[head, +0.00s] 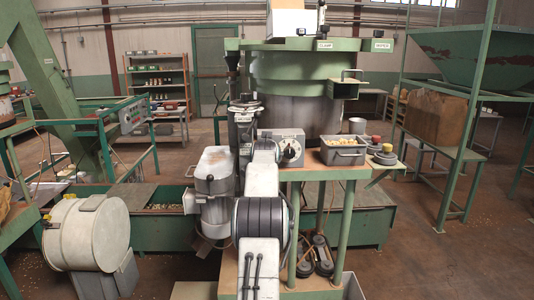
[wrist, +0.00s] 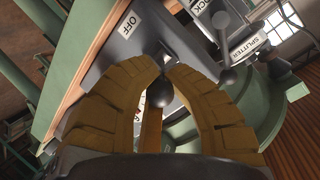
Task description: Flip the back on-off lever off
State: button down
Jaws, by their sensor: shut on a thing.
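In the wrist view, a dark ball knob (wrist: 160,94) on a short lever sits between the two yellow-brown fingers of my gripper (wrist: 165,70). The fingers are closed in around the lever. Its shaft runs up to a grey panel, beside a white label reading OFF (wrist: 127,25). The other end of the lever's travel is hidden, so I cannot tell which way it is set. In the head view, my arm stands in front of the machine, and the lever and fingertips cannot be made out.
In the head view, a grey control box with a dial (head: 291,150) and a grey bin of nuts (head: 343,157) stand right of my arm. A metal canister (head: 214,186) stands close left.

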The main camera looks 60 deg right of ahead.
jog(key=shift+f+b, duration=0.15)
jog(key=shift+b, duration=0.45)
jog(key=shift+f+h+b, duration=0.2)
jog(key=shift+h+b, duration=0.2)
jog(key=shift+b, duration=0.7)
jog(key=shift+a+t+b, duration=0.1)
jog(key=shift+t+b, duration=0.2)
jog(key=shift+b, duration=0.55)
jog(key=shift+r, duration=0.25)
jog(key=c, duration=1.4)
grip_release()
jog(key=shift+w+a, duration=0.1)
jog(key=shift+c, duration=0.2)
jog(key=shift+o, duration=0.5)
jog(key=shift+f, duration=0.1)
